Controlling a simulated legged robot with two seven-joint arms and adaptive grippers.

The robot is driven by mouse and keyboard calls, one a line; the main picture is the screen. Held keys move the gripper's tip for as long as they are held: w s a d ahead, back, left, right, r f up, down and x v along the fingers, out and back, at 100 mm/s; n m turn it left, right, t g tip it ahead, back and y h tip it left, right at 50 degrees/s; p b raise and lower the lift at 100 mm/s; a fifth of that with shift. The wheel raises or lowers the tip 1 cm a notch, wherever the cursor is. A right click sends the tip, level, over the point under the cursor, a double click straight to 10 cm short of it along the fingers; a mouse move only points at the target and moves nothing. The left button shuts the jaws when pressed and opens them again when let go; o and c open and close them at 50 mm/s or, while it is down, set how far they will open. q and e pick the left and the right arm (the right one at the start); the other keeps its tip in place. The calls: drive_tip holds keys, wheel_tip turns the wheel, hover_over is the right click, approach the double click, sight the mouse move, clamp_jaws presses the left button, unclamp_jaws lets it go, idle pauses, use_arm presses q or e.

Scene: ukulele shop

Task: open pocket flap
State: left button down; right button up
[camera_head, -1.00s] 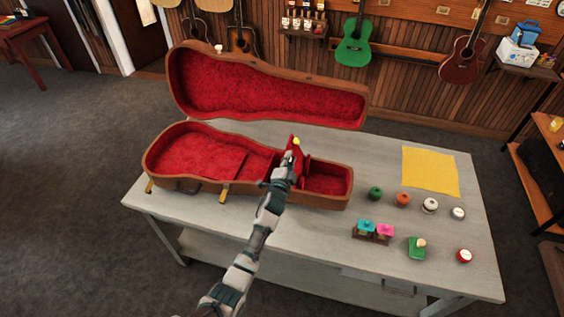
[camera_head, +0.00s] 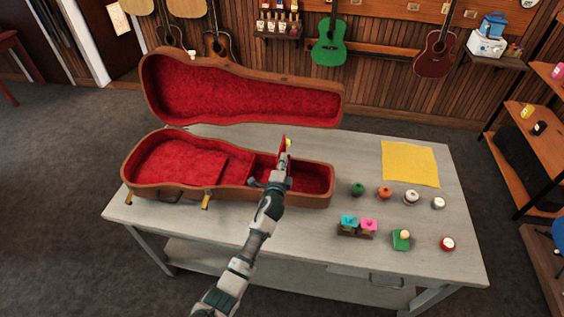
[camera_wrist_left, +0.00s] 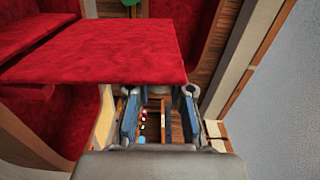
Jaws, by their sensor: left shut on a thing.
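The open ukulele case (camera_head: 185,188) lies on the table, brown outside and lined in red plush. Its lid (camera_head: 240,92) stands raised at the back. The red pocket flap (camera_head: 282,147) stands up near the middle right of the case, seen nearly edge-on, with a small yellow spot at its top. My left gripper (camera_head: 284,158) is at the flap and shut on it. In the left wrist view the flap is a wide red panel (camera_wrist_left: 100,50) in front of the gripper's fingers (camera_wrist_left: 160,112); the exact grip is hidden. The pocket space (camera_head: 312,178) shows open right of the flap.
A shelf (camera_head: 540,150) stands at far right.

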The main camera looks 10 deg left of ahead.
use_arm(q)
drive_tip(key=shift+d+f, duration=0.2)
drive_tip(key=shift+d, duration=0.05)
drive_tip(key=c, duration=1)
unclamp_jaws()
drive_tip(key=shift+c, duration=0.2)
drive_tip(key=shift+a, duration=0.1)
drive_tip(key=shift+s, duration=0.15)
drive_tip(key=s, duration=1.1)
drive_tip(key=shift+s+a, duration=0.15)
drive_tip(key=shift+s, duration=0.1)
drive_tip(key=shift+c, duration=0.2)
